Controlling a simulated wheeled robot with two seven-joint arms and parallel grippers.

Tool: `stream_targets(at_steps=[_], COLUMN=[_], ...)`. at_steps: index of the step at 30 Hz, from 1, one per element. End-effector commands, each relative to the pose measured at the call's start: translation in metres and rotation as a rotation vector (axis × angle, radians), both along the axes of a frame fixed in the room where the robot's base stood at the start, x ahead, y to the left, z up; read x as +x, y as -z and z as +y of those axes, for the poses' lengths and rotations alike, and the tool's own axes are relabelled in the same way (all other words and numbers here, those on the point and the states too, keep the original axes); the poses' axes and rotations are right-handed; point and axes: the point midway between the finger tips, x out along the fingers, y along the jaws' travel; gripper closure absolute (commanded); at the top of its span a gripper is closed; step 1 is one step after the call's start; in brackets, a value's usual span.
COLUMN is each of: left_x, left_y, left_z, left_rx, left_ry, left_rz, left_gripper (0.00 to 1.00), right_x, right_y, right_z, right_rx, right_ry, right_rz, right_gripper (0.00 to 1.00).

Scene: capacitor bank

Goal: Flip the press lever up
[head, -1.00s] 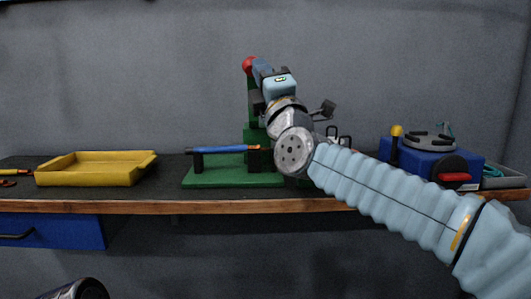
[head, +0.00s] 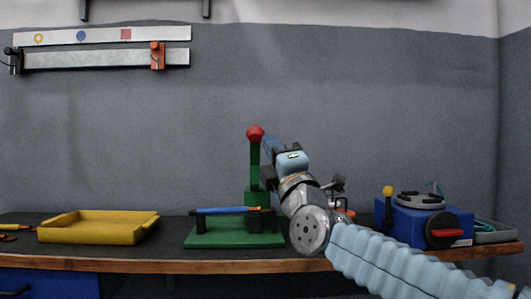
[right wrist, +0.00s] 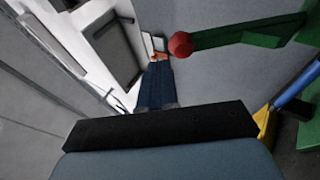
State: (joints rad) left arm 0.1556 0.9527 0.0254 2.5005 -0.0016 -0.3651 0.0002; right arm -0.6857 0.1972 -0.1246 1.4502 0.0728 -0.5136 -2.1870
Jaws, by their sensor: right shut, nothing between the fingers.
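The press lever is a green bar (head: 255,165) with a red ball knob (head: 255,133), standing upright on the green press base (head: 205,238). The knob (right wrist: 181,45) and green bar (right wrist: 245,33) also show in the right wrist view. My right gripper (head: 267,143) is shut and empty just right of the knob. Its blue fingers (right wrist: 157,82) end close to the knob in the right wrist view; I cannot tell whether they touch it. My right arm hides part of the press's right side. My left gripper is out of view.
A blue and orange rod (head: 225,210) rests across the base's supports. A yellow tray (head: 95,232) stands left on the dark bench. A blue box (head: 415,223) with a yellow-knobbed lever and red handle stands right. Wall rails (head: 105,57) hang at upper left.

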Motion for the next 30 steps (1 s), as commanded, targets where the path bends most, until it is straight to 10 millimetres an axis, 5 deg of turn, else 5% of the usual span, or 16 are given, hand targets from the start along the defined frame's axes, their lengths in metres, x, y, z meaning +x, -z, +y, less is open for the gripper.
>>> stream_targets(at_steps=[15,30], left_x=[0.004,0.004], left_y=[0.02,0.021], left_z=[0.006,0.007], left_rx=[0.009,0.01], left_ry=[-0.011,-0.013], left_rz=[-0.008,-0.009], left_gripper=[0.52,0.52], right_x=[-0.071,-0.08], right_y=[0.032,0.035], right_z=[-0.023,-0.024], right_rx=[0.001,-0.002], right_ry=[-0.002,-0.002], right_rz=[0.003,0.003], right_gripper=[1.0,1.0])
